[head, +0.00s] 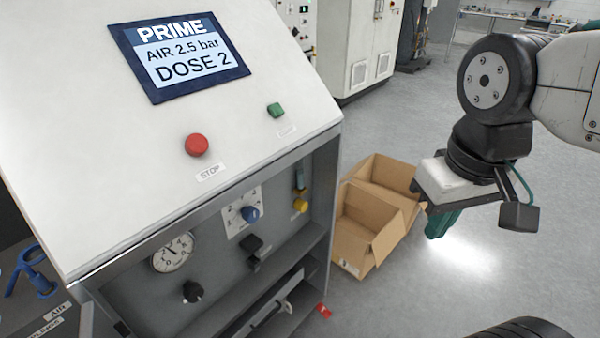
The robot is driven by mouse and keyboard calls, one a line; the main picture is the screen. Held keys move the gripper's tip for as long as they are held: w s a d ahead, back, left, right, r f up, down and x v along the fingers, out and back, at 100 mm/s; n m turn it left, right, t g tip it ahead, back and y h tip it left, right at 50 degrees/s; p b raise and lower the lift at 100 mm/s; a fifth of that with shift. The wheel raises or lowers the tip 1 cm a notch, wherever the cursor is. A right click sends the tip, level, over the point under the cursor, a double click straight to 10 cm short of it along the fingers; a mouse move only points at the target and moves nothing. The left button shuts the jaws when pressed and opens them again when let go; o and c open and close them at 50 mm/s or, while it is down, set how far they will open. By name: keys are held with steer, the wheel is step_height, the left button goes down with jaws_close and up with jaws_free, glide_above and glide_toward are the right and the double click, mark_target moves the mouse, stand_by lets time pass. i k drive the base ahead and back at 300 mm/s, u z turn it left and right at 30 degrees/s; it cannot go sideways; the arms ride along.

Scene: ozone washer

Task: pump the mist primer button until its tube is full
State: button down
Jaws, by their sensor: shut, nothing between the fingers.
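The primer button looks to be the yellow round knob (300,205) on the grey front panel, at the panel's right side. A narrow upright tube (300,178) sits just above it; it shows some yellow at its lower part, but its fill level is too small to tell. The display (180,55) reads PRIME, AIR 2.5 bar, DOSE 2. My gripper (440,224) hangs at the right, pointing down, with green fingers shut and empty. It is well to the right of the yellow button and apart from the machine.
A red STOP button (197,145) and a green button (275,110) sit on the sloped top. A blue dial (250,214), a gauge (173,253) and black knobs share the front panel. Open cardboard boxes (372,220) stand on the floor between machine and gripper.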

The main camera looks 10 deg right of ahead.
mark_target(299, 204)
steer(key=k, duration=1)
steer(key=z, duration=1.2)
steer(key=i, duration=1.4)
steer(key=u, duration=1.25)
